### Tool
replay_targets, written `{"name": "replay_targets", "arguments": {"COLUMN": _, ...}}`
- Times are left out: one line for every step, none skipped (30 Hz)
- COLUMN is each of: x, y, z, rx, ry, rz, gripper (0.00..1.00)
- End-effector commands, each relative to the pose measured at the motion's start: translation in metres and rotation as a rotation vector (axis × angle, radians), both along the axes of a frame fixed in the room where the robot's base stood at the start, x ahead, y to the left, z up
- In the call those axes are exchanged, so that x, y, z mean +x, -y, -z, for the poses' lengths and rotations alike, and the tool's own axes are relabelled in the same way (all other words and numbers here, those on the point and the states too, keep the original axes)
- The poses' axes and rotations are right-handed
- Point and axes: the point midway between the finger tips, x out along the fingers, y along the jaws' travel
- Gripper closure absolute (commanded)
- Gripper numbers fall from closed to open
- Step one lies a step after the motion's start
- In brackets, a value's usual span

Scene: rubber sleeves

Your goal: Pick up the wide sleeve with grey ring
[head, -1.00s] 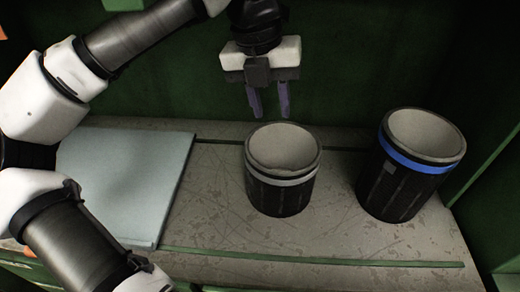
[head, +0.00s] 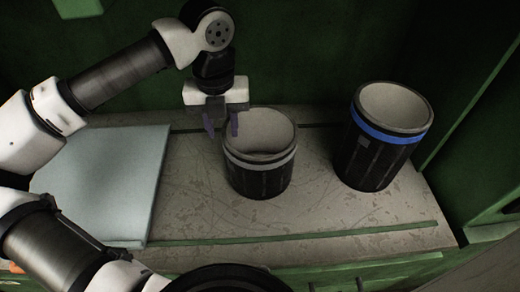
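The sleeve with the grey ring (head: 260,177) stands upright on the worn grey worktop, in the middle of the head view. It is a dark, short, wide cylinder with a pale, hollow-looking top and a grey band below the rim. My gripper (head: 222,124) points down at the sleeve's upper left rim, with its two purple fingers apart and nothing seen between them. The right finger overlaps the rim's left edge in the picture. I cannot tell whether it touches the rim or is inside it. A taller dark sleeve with a blue ring (head: 372,150) stands to the right.
A pale flat board (head: 100,180) lies on the worktop at left. A green strip (head: 300,236) runs along the worktop's front. Dark green walls close off the back and right side. The worktop (head: 330,212) is bare in front of the sleeves.

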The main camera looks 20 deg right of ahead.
Motion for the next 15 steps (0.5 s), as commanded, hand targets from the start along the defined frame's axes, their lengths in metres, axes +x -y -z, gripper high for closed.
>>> {"name": "replay_targets", "arguments": {"x": 0.0, "y": 0.001, "z": 0.004, "rx": -0.002, "ry": -0.005, "rz": 0.003, "gripper": 0.67}}
{"name": "replay_targets", "arguments": {"x": 0.0, "y": 0.002, "z": 0.009, "rx": -0.002, "ry": -0.005, "rz": 0.002, "gripper": 0.67}}
{"name": "replay_targets", "arguments": {"x": 0.001, "y": 0.002, "z": 0.014, "rx": -0.002, "ry": -0.005, "rz": 0.002, "gripper": 0.67}}
{"name": "replay_targets", "arguments": {"x": 0.001, "y": 0.002, "z": 0.02, "rx": -0.002, "ry": -0.006, "rz": 0.001, "gripper": 0.67}}
{"name": "replay_targets", "arguments": {"x": 0.001, "y": 0.002, "z": 0.025, "rx": -0.001, "ry": -0.004, "rz": 0.001, "gripper": 0.67}}
{"name": "replay_targets", "arguments": {"x": 0.001, "y": 0.002, "z": 0.03, "rx": 0.0, "ry": -0.003, "rz": 0.001, "gripper": 0.67}}
{"name": "replay_targets", "arguments": {"x": 0.001, "y": 0.002, "z": 0.033, "rx": -0.001, "ry": -0.003, "rz": 0.001, "gripper": 0.67}}
{"name": "replay_targets", "arguments": {"x": 0.001, "y": 0.002, "z": 0.035, "rx": 0.0, "ry": -0.002, "rz": 0.001, "gripper": 0.67}}
{"name": "replay_targets", "arguments": {"x": 0.001, "y": 0.002, "z": 0.038, "rx": -0.001, "ry": -0.001, "rz": 0.001, "gripper": 0.67}}
{"name": "replay_targets", "arguments": {"x": 0.001, "y": 0.002, "z": 0.039, "rx": 0.0, "ry": -0.001, "rz": 0.001, "gripper": 0.67}}
{"name": "replay_targets", "arguments": {"x": 0.001, "y": 0.002, "z": 0.04, "rx": 0.0, "ry": -0.001, "rz": 0.001, "gripper": 0.67}}
{"name": "replay_targets", "arguments": {"x": 0.001, "y": 0.002, "z": 0.04, "rx": 0.0, "ry": -0.001, "rz": 0.001, "gripper": 0.67}}
{"name": "replay_targets", "arguments": {"x": 0.001, "y": 0.002, "z": 0.04, "rx": 0.001, "ry": -0.001, "rz": 0.001, "gripper": 0.67}}
{"name": "replay_targets", "arguments": {"x": 0.001, "y": 0.002, "z": 0.04, "rx": 0.001, "ry": -0.001, "rz": 0.001, "gripper": 0.67}}
{"name": "replay_targets", "arguments": {"x": 0.001, "y": 0.002, "z": 0.04, "rx": 0.001, "ry": -0.001, "rz": 0.001, "gripper": 0.67}}
